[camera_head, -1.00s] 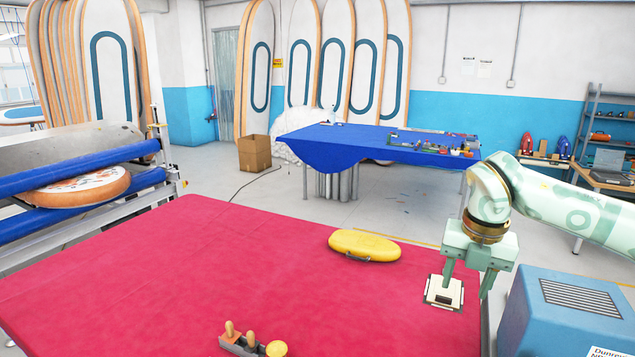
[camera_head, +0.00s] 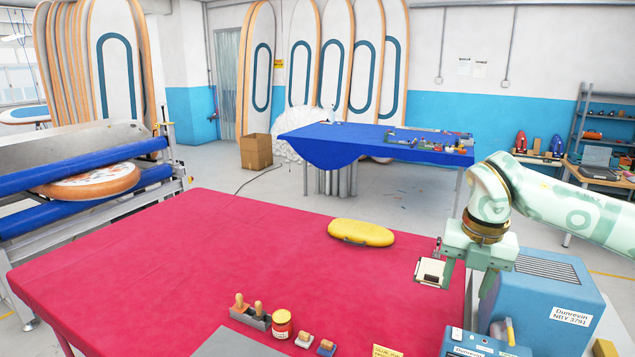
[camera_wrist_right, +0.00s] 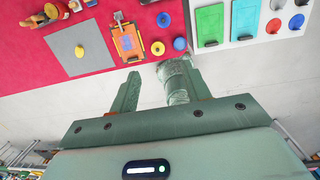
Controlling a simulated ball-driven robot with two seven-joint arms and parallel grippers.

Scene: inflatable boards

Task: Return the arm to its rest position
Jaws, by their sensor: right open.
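My right gripper (camera_head: 466,290) hangs at the right end of the red table, pale green, fingers pointing down. It is open, and I see nothing gripped. Its arm comes in from the right edge, bent at the wrist. In the right wrist view its two fingers (camera_wrist_right: 160,68) stand apart, with a green rounded part, probably mine, showing between them. My left gripper is in neither view.
A blue machine (camera_head: 548,305) stands right, close to the gripper. A blue-covered table (camera_head: 350,140) is farther back. Pale floor lies between.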

